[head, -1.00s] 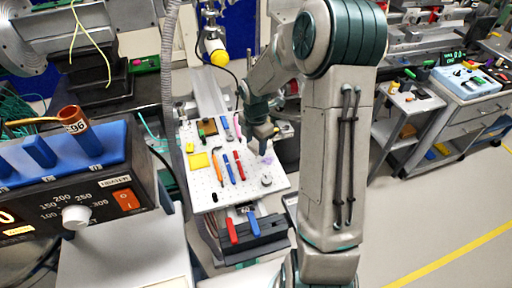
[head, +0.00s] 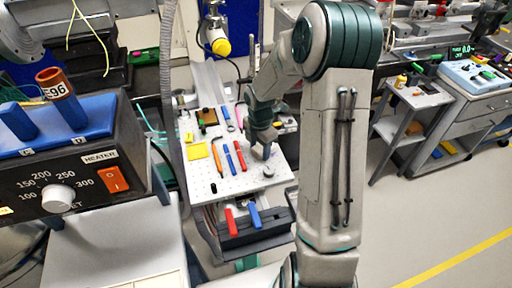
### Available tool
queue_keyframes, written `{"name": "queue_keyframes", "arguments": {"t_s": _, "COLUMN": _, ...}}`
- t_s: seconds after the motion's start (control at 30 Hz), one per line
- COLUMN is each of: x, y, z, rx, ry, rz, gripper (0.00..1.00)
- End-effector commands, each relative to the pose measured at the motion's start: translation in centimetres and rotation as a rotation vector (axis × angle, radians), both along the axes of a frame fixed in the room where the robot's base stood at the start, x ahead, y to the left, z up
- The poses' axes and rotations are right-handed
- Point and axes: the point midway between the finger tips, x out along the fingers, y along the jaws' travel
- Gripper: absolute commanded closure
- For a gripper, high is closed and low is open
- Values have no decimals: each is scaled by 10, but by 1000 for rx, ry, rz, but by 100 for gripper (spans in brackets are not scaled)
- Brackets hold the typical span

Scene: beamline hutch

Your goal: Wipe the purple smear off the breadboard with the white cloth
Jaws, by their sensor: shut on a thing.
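The white breadboard (head: 228,187) with its grid of holes lies in the middle of the head view, left of my arm. My gripper (head: 262,151) points down at the board's right part, low over or touching its surface. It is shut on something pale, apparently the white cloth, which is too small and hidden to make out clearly. The purple smear lies in this right part, mostly hidden by my gripper.
A yellow pad (head: 196,151), an orange tool (head: 217,158), a blue tool (head: 229,164) and a red tool (head: 240,158) lie left of my gripper. A round grey knob (head: 268,172) stands just in front. The heater box (head: 80,165) is at left.

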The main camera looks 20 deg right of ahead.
Motion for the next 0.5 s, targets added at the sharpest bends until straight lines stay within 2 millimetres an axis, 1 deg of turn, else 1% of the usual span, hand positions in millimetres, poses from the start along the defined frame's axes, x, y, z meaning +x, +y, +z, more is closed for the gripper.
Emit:
{"name": "queue_keyframes", "arguments": {"t_s": 0.07, "x": -1, "y": -8, "z": -4, "rx": 1, "ry": 3, "rz": -1, "gripper": 76}}
{"name": "queue_keyframes", "arguments": {"t_s": 0.13, "x": 0, "y": -14, "z": -2, "rx": 0, "ry": 1, "rz": -1, "gripper": 76}}
{"name": "queue_keyframes", "arguments": {"t_s": 0.2, "x": 0, "y": -19, "z": -6, "rx": 1, "ry": 4, "rz": 1, "gripper": 76}}
{"name": "queue_keyframes", "arguments": {"t_s": 0.23, "x": 0, "y": -22, "z": -1, "rx": 0, "ry": 0, "rz": 2, "gripper": 76}}
{"name": "queue_keyframes", "arguments": {"t_s": 0.3, "x": 0, "y": -28, "z": -5, "rx": 0, "ry": 3, "rz": 2, "gripper": 76}}
{"name": "queue_keyframes", "arguments": {"t_s": 0.37, "x": 0, "y": -33, "z": -2, "rx": 0, "ry": 1, "rz": 4, "gripper": 76}}
{"name": "queue_keyframes", "arguments": {"t_s": 0.5, "x": 0, "y": -44, "z": -4, "rx": 0, "ry": 2, "rz": 7, "gripper": 76}}
